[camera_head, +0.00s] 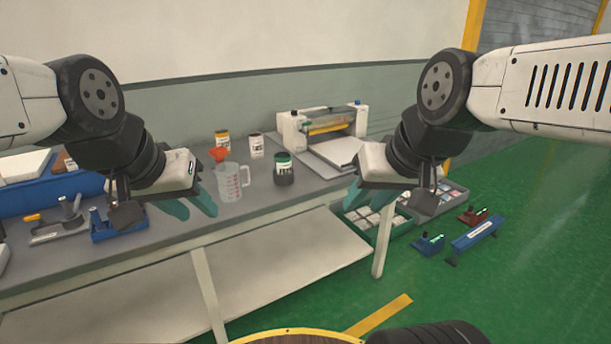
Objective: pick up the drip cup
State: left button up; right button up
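I cannot tell for sure which vessel is the drip cup. A clear measuring jug (231,184) with a handle stands upright on the grey workbench (262,205), with a red funnel (219,155) at its upper left. A dark can with a pale label (284,170) stands to its right. My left gripper (188,208) is left of the jug in the picture, its teal fingers apart and nothing seen between them. My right gripper (350,196) is right of the dark can, near the bench's right end. Its fingers overlap, so its opening is unclear.
A yellow-labelled can (222,139) and a white-labelled can (256,146) stand behind the jug. A white machine (325,128) is at the back right. Blue tools (118,222) lie at left. Bins (376,222) and a blue bar (474,236) are lower right.

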aim_at(288, 179)
jog(key=k+j+z, duration=0.15)
jog(key=j, duration=0.15)
jog(key=i+l+u, duration=0.4)
jog(key=i+l, duration=0.25)
jog(key=i+l+u, duration=0.2)
jog(key=i+l, duration=0.15)
jog(key=i+l+u, duration=0.2)
jog(key=l, duration=0.35)
jog(key=i+l+u, duration=0.2)
jog(key=i+l, duration=0.15)
jog(key=k+j, duration=0.3)
jog(key=k, duration=0.15)
jog(key=i+j, duration=0.1)
jog(key=i+l, duration=0.25)
jog(key=l, duration=0.1)
